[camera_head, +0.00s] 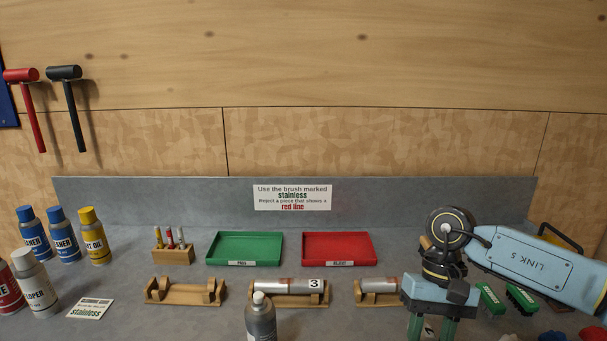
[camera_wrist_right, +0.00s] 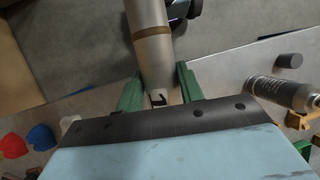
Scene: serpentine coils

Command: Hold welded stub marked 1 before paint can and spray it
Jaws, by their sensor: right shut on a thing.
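My right gripper (camera_head: 432,326) is low over the bench at the right of the head view, its green fingers pointing down. In the right wrist view it is shut on a grey welded stub (camera_wrist_right: 150,50) with a brown weld band and a label reading 1 near the fingers. The stub is mostly hidden below the gripper in the head view. A grey spray can (camera_head: 261,320) stands upright at the front centre, left of the gripper and apart from it. It also shows in the wrist view (camera_wrist_right: 285,92); its label is not legible. My left gripper is out of view.
Stub 3 (camera_head: 285,286) lies in a wooden cradle behind the can. Another stub (camera_head: 377,286) lies in a cradle partly behind my gripper. The left cradle (camera_head: 185,291) is empty. Green (camera_head: 209,250) and red (camera_head: 370,250) trays stand behind. Bottles (camera_head: 62,235) stand left, brushes (camera_head: 522,298) right.

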